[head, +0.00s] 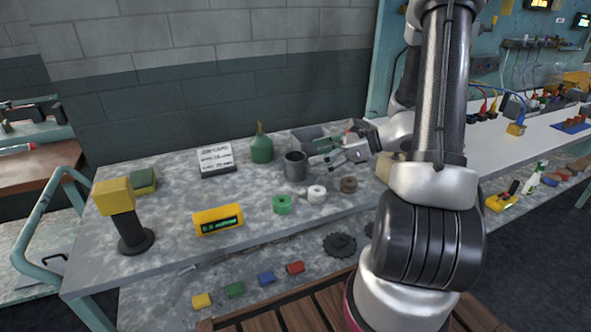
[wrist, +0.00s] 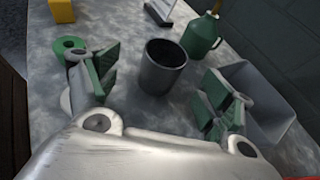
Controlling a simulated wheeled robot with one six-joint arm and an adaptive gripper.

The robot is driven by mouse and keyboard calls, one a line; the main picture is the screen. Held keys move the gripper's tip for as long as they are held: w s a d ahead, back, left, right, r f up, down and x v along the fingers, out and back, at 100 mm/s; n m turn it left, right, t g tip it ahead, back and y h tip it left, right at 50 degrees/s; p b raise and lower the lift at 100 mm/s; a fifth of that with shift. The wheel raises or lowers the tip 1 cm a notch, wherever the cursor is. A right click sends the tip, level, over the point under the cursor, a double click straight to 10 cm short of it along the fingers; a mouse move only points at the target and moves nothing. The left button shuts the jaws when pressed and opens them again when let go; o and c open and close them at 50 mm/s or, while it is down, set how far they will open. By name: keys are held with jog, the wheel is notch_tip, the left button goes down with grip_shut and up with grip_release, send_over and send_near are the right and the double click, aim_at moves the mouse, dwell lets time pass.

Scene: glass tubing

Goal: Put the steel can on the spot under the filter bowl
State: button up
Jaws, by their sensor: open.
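The steel can (head: 295,166) is a dark grey, open-topped cylinder standing upright on the grey mottled bench. In the wrist view the can (wrist: 163,66) shows in the middle, its inside empty as far as I can see. My gripper (head: 322,156) is just right of the can in the head view. In the wrist view my gripper (wrist: 162,78) is open, with green pads left and right of the can and a visible gap on both sides. I cannot make out a filter bowl or the spot under it in either view.
A green bottle (head: 262,148) and a grey bin (head: 310,137) stand behind the can. Green (head: 282,204), white (head: 317,194) and brown (head: 348,185) rolls lie in front. A yellow meter (head: 218,219) and a sign (head: 216,159) are left. The bench between them is clear.

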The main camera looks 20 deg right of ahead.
aim_at(295, 159)
jog(key=x, duration=0.7)
jog(key=shift+w+r, duration=0.1)
jog(key=shift+w, duration=0.4)
jog(key=shift+a, duration=0.1)
jog(key=shift+c, duration=0.3)
jog(key=c, duration=1.2)
jog(key=shift+r, duration=0.1)
